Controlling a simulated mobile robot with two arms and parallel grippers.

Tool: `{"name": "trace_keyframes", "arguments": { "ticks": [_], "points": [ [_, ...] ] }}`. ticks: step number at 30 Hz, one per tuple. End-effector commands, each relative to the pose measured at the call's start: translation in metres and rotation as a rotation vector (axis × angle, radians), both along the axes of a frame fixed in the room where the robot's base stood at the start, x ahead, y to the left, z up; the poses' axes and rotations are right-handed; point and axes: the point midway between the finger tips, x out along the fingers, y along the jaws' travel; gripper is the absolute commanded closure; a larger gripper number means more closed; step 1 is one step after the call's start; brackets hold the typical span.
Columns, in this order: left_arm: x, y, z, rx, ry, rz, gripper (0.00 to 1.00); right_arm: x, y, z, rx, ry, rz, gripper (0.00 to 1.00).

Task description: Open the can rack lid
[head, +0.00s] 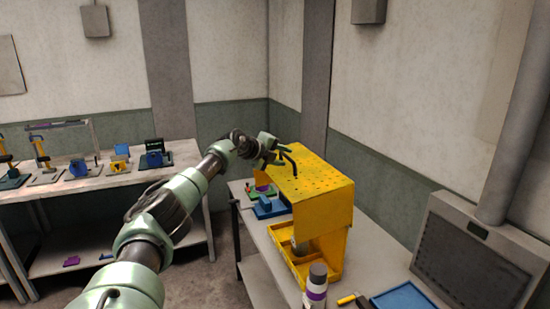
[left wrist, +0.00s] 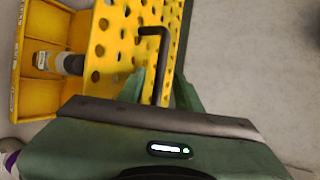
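The yellow can rack (head: 322,225) stands on the right-hand table. Its perforated lid (head: 312,178) lies over the top, and the front is open below it. A black bent rod, seemingly the lid's handle (head: 290,163), rises from the lid near its left edge. My left gripper (head: 277,152) is above that edge, close to the handle. In the left wrist view my gripper's green fingers (left wrist: 160,92) stand apart on both sides of the handle (left wrist: 154,31), with a visible gap. A can (left wrist: 70,63) lies inside the rack. My right gripper is not in view.
A bottle with a purple band (head: 316,285), a yellow-handled tool (head: 348,299) and a blue tray (head: 404,301) are at the table's near end. A blue fixture (head: 268,207) sits left of the rack. Another table (head: 110,179) with several devices stands at the left.

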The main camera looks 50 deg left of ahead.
Motion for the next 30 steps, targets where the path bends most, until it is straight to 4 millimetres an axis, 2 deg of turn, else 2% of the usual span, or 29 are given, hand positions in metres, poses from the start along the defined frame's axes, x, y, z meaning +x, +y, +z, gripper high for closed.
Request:
{"name": "trace_keyframes", "arguments": {
  "ticks": [6, 12, 30],
  "points": [
    [-0.025, -0.001, 0.009, 0.002, -0.001, 0.0, 0.66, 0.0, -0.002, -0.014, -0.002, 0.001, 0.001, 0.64],
    [-0.039, -0.003, 0.018, 0.0, -0.001, -0.001, 0.66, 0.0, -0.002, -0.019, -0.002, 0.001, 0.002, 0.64],
    [-0.041, -0.003, 0.02, -0.001, -0.001, -0.001, 0.66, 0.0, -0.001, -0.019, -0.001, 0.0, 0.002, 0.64]
  ]
}}
